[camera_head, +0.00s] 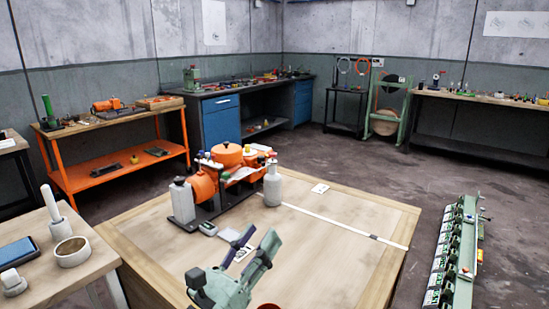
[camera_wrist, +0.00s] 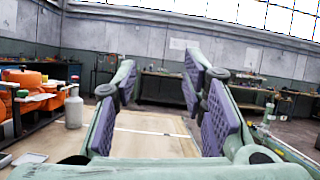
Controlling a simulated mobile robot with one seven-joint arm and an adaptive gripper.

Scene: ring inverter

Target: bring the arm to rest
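My gripper (camera_head: 255,243) is green with purple finger pads and is raised over the near part of the wooden table (camera_head: 345,263). It also shows in the wrist view (camera_wrist: 158,90), with its two fingers spread wide and nothing between them. The fingers point away toward the back of the room. The rest of my arm is mostly out of the head view.
An orange machine (camera_head: 204,185) with bottles stands on the table's far left; the grey bottle (camera_head: 273,185) is at its right. A side table (camera_head: 88,267) with a tape roll (camera_head: 72,251) is at left. A green rack (camera_head: 458,250) stands right. The table's right half is mostly clear.

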